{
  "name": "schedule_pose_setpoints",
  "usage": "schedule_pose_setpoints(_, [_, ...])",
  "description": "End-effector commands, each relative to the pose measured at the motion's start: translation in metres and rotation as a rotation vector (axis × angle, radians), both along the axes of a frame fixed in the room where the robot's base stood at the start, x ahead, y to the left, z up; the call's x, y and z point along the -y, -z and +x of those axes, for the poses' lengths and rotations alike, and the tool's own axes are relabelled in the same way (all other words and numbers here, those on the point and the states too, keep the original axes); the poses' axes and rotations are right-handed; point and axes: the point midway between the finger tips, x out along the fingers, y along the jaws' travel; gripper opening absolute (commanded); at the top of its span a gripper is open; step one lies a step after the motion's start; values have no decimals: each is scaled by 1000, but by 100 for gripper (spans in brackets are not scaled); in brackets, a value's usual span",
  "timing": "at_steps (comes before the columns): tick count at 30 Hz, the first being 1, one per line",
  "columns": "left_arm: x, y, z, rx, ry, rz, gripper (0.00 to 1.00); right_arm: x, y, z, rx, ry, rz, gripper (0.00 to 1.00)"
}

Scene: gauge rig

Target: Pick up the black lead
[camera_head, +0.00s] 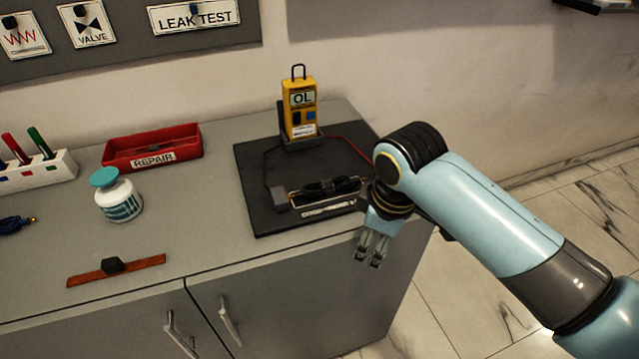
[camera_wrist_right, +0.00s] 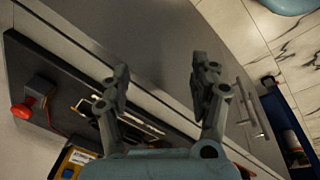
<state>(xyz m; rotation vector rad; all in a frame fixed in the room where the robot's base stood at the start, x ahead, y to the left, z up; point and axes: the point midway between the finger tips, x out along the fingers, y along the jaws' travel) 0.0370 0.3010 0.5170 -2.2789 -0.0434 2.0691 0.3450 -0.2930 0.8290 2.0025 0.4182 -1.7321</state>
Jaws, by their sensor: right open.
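The black lead (camera_head: 326,187) looks like a dark bundle lying on a small light-framed rack (camera_head: 325,204) on the black mat (camera_head: 258,222). A thin black wire also runs from the yellow meter (camera_head: 300,108) down the mat's left side. My right gripper (camera_head: 370,248) is open and empty, pointing down past the counter's front edge, to the right of and nearer than the rack. Its wrist and forearm cover the mat's right corner. In the right wrist view the open fingers (camera_wrist_right: 162,78) stand apart, and one partly hides the rack (camera_wrist_right: 130,122). My left gripper is not in view.
A red REPAIR tray (camera_head: 152,147), a white and teal jar (camera_head: 118,196) and a brown strip with a dark knob (camera_head: 116,268) stand left of the mat. A red wire runs from the meter toward my arm. Cabinet handles (camera_head: 230,322) stick out below the counter.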

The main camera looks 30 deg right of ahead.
Motion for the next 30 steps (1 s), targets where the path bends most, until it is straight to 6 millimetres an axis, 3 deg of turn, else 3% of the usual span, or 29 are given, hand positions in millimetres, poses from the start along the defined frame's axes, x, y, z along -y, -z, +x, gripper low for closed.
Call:
schedule_pose_setpoints(8, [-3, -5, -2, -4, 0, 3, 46, 10, -37, 67, -74, -297, -23, 62])
schedule_pose_setpoints(15, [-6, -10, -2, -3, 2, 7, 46, 20, -101, 131, -154, -649, -17, 62])
schedule_pose_setpoints(18, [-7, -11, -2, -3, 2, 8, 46, 22, -119, 143, -174, -745, -8, 62])
schedule_pose_setpoints(21, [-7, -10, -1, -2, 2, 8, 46, 22, -118, 147, -184, -783, -2, 62])
schedule_pose_setpoints(30, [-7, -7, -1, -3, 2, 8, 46, 22, -73, 147, -184, -787, -2, 62])
